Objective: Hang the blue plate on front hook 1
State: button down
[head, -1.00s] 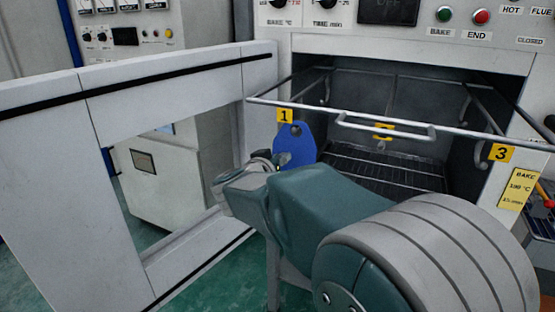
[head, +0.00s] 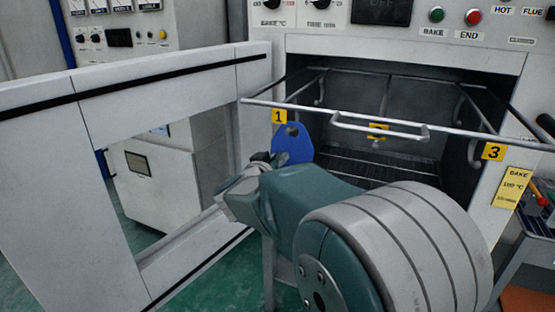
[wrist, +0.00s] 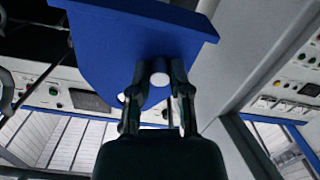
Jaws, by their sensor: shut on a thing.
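The blue plate (head: 291,145) stands roughly upright in the head view, with a hole near its top. Its top edge appears just below the front rail (head: 390,124), beside the yellow label 1 (head: 279,116). Whether it touches the rail or a hook cannot be told. My gripper (wrist: 157,82) is shut on the blue plate, which also shows large in the wrist view (wrist: 120,38). In the head view my arm covers the gripper's fingers and the plate's lower part. Front hook 1 itself cannot be made out near its label.
The open oven chamber (head: 390,100) lies behind the rail, with a handle-like bar (head: 380,133) in the middle and yellow label 3 (head: 493,151) at right. The open white door frame (head: 160,72) stands at left. A cart with tools (head: 535,215) is at far right.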

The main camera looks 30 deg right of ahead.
jog(key=shift+f, duration=0.3)
dwell(0.7)
jog(key=shift+c, duration=2.4)
grip_release()
jog(key=shift+f, duration=0.1)
jog(key=shift+f, duration=0.1)
